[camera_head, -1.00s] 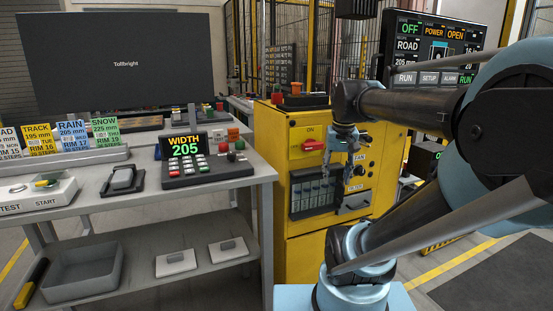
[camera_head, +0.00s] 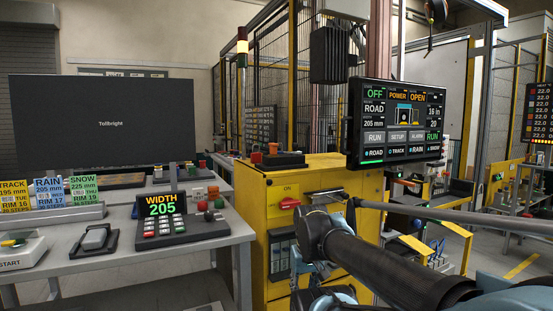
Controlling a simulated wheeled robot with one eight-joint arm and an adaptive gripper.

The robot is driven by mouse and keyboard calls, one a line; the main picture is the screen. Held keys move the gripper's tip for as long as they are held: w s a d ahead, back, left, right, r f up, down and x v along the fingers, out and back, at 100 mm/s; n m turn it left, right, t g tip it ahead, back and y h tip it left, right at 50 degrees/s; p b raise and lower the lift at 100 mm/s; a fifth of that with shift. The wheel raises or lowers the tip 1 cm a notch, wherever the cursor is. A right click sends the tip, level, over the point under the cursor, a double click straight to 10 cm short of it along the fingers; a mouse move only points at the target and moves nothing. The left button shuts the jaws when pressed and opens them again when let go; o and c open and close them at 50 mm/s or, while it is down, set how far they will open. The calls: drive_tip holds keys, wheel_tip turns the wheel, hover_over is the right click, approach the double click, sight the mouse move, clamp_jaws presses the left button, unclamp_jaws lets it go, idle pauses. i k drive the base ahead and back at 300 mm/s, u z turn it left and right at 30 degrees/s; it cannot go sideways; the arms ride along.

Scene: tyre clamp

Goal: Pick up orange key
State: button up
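I cannot make out an orange key for sure. A small orange piece (camera_head: 213,191) stands behind the width keypad on the grey bench, too small to tell what it is. A red-orange part (camera_head: 273,148) sits on the dark box on the yellow cabinet. My dark arm reaches in from the lower right, its wrist in front of the yellow cabinet. My gripper's fingers are not clear there, mostly hidden by the arm or merged with the cabinet front, so I cannot tell if they hold anything.
The yellow cabinet (camera_head: 312,168) has a red ON switch (camera_head: 290,203). The width keypad (camera_head: 171,220) stands on the bench (camera_head: 113,263) at left. A control screen (camera_head: 400,122) hangs close above my arm. Wire fencing stands behind. Some floor shows at right.

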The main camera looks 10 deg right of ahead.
sight(273, 147)
drive_tip(key=u, duration=0.5)
drive_tip(key=k, duration=1)
drive_tip(key=z, duration=0.45)
drive_tip(key=i, duration=1.5)
